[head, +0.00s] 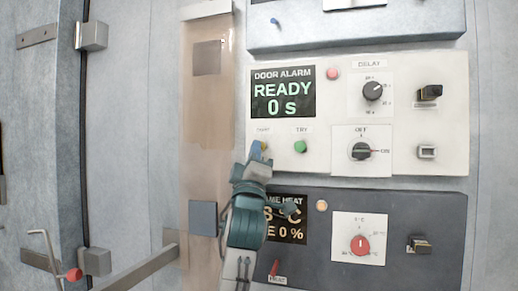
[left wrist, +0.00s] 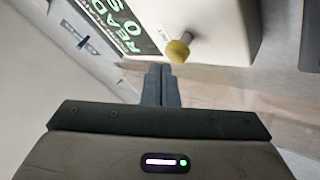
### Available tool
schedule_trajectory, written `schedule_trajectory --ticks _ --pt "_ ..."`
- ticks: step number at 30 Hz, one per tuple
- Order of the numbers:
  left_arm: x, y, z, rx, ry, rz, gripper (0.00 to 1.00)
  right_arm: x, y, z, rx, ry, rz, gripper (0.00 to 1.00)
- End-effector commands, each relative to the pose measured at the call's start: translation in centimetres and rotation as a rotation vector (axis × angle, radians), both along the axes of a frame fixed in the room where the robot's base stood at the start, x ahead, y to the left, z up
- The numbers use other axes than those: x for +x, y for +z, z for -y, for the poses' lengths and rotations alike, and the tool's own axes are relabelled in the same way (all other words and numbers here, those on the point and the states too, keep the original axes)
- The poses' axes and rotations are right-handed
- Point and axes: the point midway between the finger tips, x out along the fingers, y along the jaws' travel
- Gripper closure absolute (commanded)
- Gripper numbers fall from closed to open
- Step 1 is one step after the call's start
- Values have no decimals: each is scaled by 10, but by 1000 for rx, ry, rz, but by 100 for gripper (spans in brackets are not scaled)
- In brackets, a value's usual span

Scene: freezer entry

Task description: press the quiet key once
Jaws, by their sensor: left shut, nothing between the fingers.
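The white door alarm panel (head: 322,90) has a dark display (head: 283,92) reading READY and 0 S. A yellow key (head: 264,146), apparently the quiet key, sits below the display at the panel's lower left, under a small blurred label. My left gripper (head: 256,150) is shut and empty, its blue-grey fingertips partly covering this key in the head view. In the left wrist view the yellow key (left wrist: 178,50) stands out on a short stem, just beyond and slightly right of the shut fingers (left wrist: 160,85). A small gap shows there; contact is not clear. My right gripper is out of view.
A green TRY button (head: 300,147) sits close to the right of the yellow key. A red lamp (head: 333,74), delay knob (head: 373,91) and OFF knob (head: 361,151) are farther right. A dark frame heat panel (head: 400,215) lies below, partly behind my left arm.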

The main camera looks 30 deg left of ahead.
Motion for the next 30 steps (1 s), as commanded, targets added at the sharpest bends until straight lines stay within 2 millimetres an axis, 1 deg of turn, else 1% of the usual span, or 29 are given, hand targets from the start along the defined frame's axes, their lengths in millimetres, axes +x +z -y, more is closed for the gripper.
schedule_trajectory --ticks 11,14,24,30 --pt "-4 0 1 1 0 1 100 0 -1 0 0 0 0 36" --pt "-11 0 3 0 -1 2 100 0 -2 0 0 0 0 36" --pt "-43 0 10 0 0 1 100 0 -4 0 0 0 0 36" --pt "-51 0 12 0 0 0 100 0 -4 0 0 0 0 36"
